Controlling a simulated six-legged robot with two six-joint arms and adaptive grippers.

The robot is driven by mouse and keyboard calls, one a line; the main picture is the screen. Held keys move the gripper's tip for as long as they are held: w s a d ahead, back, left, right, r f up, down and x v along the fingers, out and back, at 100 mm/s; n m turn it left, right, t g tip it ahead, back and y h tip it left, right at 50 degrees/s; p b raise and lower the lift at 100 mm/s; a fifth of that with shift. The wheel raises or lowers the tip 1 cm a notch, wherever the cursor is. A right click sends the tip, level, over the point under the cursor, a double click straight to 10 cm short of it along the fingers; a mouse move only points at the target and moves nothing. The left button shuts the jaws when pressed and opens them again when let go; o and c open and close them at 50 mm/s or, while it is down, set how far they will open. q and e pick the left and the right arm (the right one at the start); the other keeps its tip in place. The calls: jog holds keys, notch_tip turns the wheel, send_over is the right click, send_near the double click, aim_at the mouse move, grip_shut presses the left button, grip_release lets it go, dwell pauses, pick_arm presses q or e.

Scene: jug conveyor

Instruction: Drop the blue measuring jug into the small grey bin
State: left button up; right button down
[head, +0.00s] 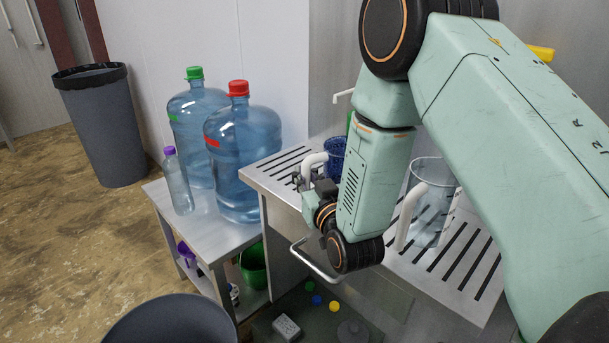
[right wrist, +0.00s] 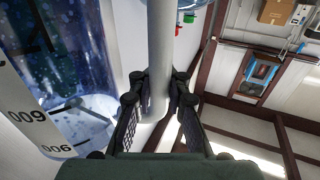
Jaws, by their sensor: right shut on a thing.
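The blue measuring jug (head: 336,150) is at the slatted metal rack, partly hidden by my right arm in the head view. Its white handle (head: 313,162) points left. My right gripper (head: 306,180) is shut on this handle. In the right wrist view, both fingers (right wrist: 160,92) press on the white handle (right wrist: 158,40), and the speckled blue jug wall (right wrist: 70,50) fills the left side. I cannot tell if the jug's base touches the rack. A grey bin (head: 170,322) is cut off at the bottom edge, and a taller dark grey bin (head: 104,125) stands at back left. My left gripper is not in view.
A clear jug (head: 432,205) stands on the slatted rack (head: 462,285) right of my arm. Two large water bottles (head: 243,150) (head: 196,120) and a small bottle (head: 178,185) stand on a side table (head: 190,225). Open floor lies at left.

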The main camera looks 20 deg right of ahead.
jog(key=c, duration=1.7)
grip_release()
jog(key=shift+c, duration=0.2)
jog(key=o, duration=0.4)
jog(key=shift+w+d+f, duration=0.1)
jog(key=shift+w+f, duration=0.1)
jog(key=shift+o, duration=0.2)
jog(key=shift+s+r, duration=0.1)
jog(key=shift+r, duration=0.15)
jog(key=shift+s+r+p, duration=0.15)
jog(key=shift+p, duration=0.15)
jog(key=s+a, duration=0.1)
jog(key=s, duration=1)
jog(key=shift+s+b, duration=0.35)
jog(key=shift+b, duration=0.1)
